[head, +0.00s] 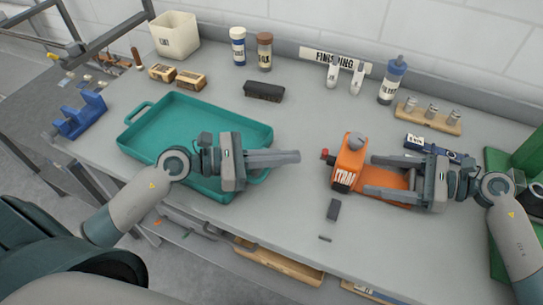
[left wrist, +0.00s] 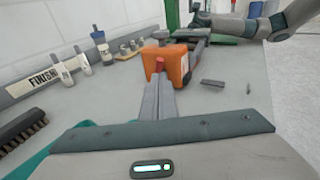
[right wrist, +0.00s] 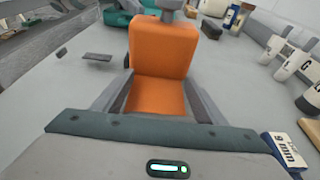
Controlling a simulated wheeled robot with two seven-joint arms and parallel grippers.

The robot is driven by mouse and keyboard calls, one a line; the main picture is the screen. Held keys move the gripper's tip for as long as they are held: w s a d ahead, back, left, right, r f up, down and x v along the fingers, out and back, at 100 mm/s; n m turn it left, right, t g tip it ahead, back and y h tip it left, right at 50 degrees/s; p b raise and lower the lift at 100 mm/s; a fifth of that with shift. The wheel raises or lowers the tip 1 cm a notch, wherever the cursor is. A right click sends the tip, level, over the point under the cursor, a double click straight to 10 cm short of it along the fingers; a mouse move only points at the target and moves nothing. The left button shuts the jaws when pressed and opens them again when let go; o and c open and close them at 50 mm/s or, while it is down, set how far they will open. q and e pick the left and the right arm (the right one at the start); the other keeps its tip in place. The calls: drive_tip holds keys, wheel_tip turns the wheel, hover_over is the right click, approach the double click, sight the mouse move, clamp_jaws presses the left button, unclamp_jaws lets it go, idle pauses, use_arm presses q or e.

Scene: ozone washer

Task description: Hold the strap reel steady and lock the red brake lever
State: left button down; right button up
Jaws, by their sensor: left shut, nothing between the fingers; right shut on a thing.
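The orange strap reel (head: 350,167) stands on the grey bench at the right of centre, with a grey knob on top. Its red brake lever (head: 325,154) sticks out from the left side; it also shows in the left wrist view (left wrist: 160,64). My right gripper (head: 372,175) is shut on the reel's orange body, one finger along each side, as the right wrist view (right wrist: 158,95) shows. My left gripper (head: 298,157) is shut and empty, its tips pointing at the lever with a small gap between. The lever's far end is partly hidden by the fingers in the left wrist view.
A teal tray (head: 150,110) lies under my left arm. A dark block (head: 334,209) lies in front of the reel. A black brush (head: 263,90), a blue-capped bottle (head: 391,82) and a wooden holder (head: 430,119) stand behind. The bench is clear between tray and reel.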

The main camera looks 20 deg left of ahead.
sight(325, 154)
use_arm(q)
drive_tip(key=shift+x, duration=2.35)
drive_tip(key=shift+w+r+n+g+y, duration=0.25)
drive_tip(key=shift+n+g+y, duration=0.05)
drive_tip(key=shift+n, duration=0.3)
drive_tip(key=shift+w+r+n+g+y, duration=0.4)
drive_tip(key=shift+w+n+g, duration=0.2)
drive_tip(key=shift+n+g, duration=0.15)
drive_tip(key=shift+w+a+r+n+g+y, duration=0.15)
drive_tip(key=shift+w+n+g, duration=0.2)
drive_tip(key=shift+n+g, duration=0.25)
drive_tip(key=shift+w+d+r+n+g+y, duration=0.15)
drive_tip(key=shift+w+n+g, duration=0.25)
drive_tip(key=shift+n, duration=0.25)
drive_tip(key=shift+w+f+n+g, duration=0.15)
drive_tip(key=shift+w+n+g, duration=0.1)
drive_tip(key=shift+n+g, duration=0.2)
drive_tip(key=shift+r, duration=0.8)
